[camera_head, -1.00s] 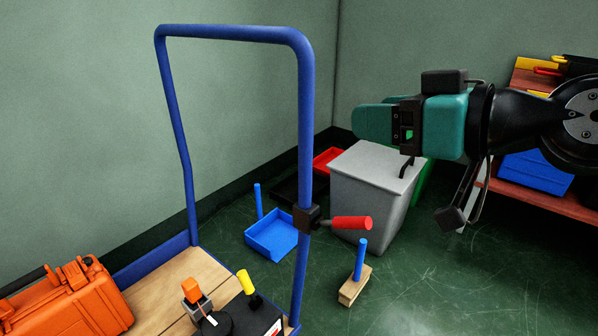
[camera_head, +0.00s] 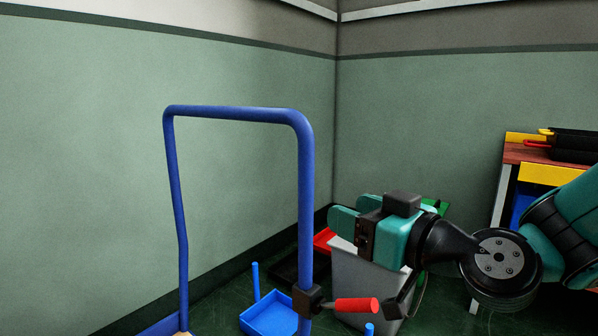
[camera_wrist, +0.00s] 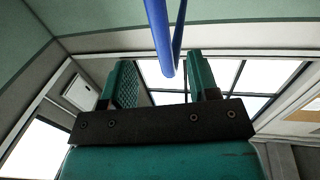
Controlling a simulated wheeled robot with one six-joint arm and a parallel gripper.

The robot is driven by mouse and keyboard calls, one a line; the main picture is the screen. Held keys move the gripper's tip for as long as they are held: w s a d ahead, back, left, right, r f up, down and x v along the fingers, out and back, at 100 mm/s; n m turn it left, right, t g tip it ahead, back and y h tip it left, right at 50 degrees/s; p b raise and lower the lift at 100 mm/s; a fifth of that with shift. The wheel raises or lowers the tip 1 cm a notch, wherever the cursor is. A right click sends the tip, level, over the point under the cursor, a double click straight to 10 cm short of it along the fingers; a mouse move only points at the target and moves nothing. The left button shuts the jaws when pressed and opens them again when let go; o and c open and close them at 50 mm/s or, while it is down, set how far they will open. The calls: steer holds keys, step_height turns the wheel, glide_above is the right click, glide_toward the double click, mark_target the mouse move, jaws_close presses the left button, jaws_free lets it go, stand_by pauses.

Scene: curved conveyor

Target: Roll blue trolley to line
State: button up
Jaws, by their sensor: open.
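The blue trolley's tall tube handle (camera_head: 306,200) stands left of centre in the head view, upright. Its deck is almost wholly below the picture. A dark clamp with a red grip (camera_head: 357,305) sits low on the right post. My teal gripper (camera_head: 340,222) is right of that post, pointing left toward it, below the top bar. It is open and empty, with a small gap to the post in the picture; the depth between them is unclear. In the wrist view, blue handle tubing (camera_wrist: 160,35) shows beyond and between my two fingers (camera_wrist: 160,75).
A grey bin (camera_head: 350,285) stands behind my gripper. A blue tray (camera_head: 268,314) and a red tray (camera_head: 323,240) lie on the floor nearby. A wooden-topped bench (camera_head: 520,153) with coloured boxes is at right. Green walls meet in a corner behind.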

mark_target(299, 192)
steer(key=p+x, duration=0.6)
steer(key=x, duration=0.6)
steer(key=shift+w+a+f, duration=0.1)
steer(key=shift+w+a, duration=0.05)
steer(key=shift+w, duration=0.05)
jaws_close()
